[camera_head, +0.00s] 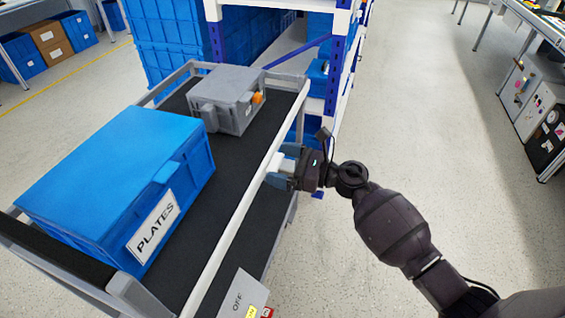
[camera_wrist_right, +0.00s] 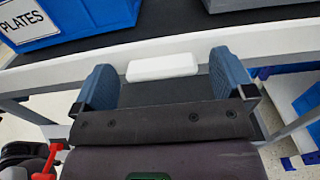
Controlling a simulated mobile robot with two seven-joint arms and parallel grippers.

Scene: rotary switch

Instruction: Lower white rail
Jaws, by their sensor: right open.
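The white rail (camera_head: 232,220) runs along the near right side of the cart, raised above its dark deck. In the right wrist view the rail (camera_wrist_right: 215,40) crosses the upper part of the picture, with a white block-like tab (camera_wrist_right: 163,67) below it. My right gripper (camera_head: 280,170) is beside the rail, near its middle. In the wrist view its blue fingers (camera_wrist_right: 165,82) are open, one to each side of the white tab; I cannot tell whether they touch it. My left gripper is not in view.
On the cart stand a blue PLATES box (camera_head: 115,175) and a grey switch box (camera_head: 225,95) with an orange knob. An OFF sign (camera_head: 242,296) is at the cart's near end. Shelving (camera_head: 335,60) stands behind. The floor (camera_head: 430,120) to the right is clear.

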